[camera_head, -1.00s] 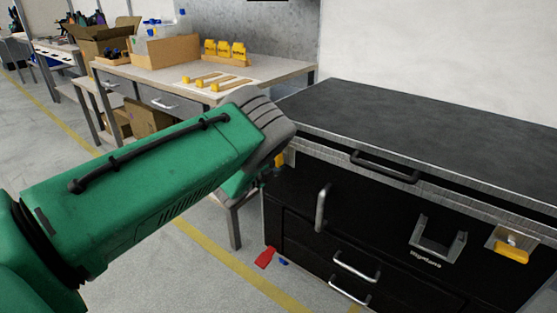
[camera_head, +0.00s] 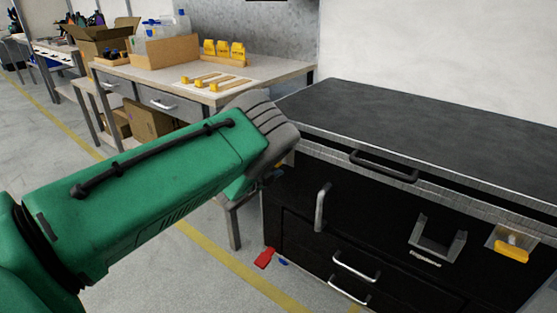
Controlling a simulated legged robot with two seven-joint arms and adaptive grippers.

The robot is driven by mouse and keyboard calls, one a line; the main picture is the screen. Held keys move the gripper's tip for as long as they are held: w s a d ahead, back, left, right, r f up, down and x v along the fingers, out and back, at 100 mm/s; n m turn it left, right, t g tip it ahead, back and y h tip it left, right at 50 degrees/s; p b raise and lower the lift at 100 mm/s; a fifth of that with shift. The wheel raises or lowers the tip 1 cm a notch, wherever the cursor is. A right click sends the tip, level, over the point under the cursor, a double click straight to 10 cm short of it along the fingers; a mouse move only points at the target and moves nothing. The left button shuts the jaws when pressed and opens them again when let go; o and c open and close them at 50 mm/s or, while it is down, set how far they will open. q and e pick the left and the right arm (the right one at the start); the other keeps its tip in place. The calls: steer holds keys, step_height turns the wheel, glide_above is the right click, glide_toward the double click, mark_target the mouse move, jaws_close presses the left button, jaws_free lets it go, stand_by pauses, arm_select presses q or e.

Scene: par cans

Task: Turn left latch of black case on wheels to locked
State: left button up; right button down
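The black case (camera_head: 430,120) stands at the right, with a metal-edged top and a black front with handles and drawers. Its right latch (camera_head: 511,252) is a yellow tab on a metal plate on the front. The left latch is mostly hidden behind my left wrist at the case's left front corner, so its position cannot be read. My green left arm reaches in from the left to that corner. Only small dark parts of my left gripper (camera_head: 270,179) show below the wrist; its fingers are hidden. My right gripper is out of view.
A workbench (camera_head: 290,70) with yellow parts, a cardboard organiser and bottles stands behind the arm. A red tag (camera_head: 264,258) shows near the floor at the case's lower left. A black handle (camera_head: 384,166) and a metal bracket (camera_head: 437,238) stick out from the case front.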

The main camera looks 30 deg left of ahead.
arm_select(q)
steer(key=shift+s+r, duration=0.1)
steer(key=shift+r, duration=0.05)
steer(key=s+a, duration=0.1)
steer(key=s, duration=1)
steer(key=shift+s, duration=0.35)
